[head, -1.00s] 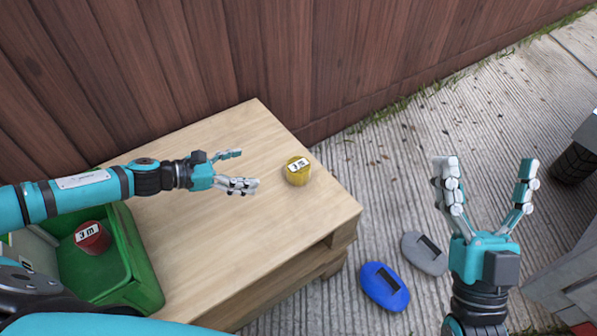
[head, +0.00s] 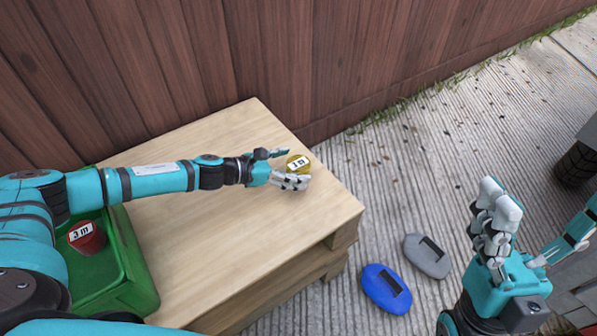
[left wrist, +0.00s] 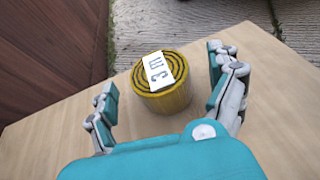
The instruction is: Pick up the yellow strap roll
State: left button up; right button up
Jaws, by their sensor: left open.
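The yellow strap roll (head: 298,163), with a white "3 m" label on top, stands upright on the wooden table near its right corner. My left gripper (head: 290,168) is open with its fingers on either side of the roll in the head view.
A green crate (head: 140,277) with a red strap roll (head: 87,238) in it stands at the table's left. A blue pad (head: 385,290) and a grey pad (head: 427,257) lie on the ground. A wooden fence (head: 330,60) runs behind the table (head: 220,230).

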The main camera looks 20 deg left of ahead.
pick_arm(q)
jog(key=shift+w+d+f, duration=0.2)
jog(key=shift+w+d, duration=0.15)
jog(key=shift+d, duration=0.05)
jog(key=shift+c, duration=0.3)
jog(key=c, duration=1.4)
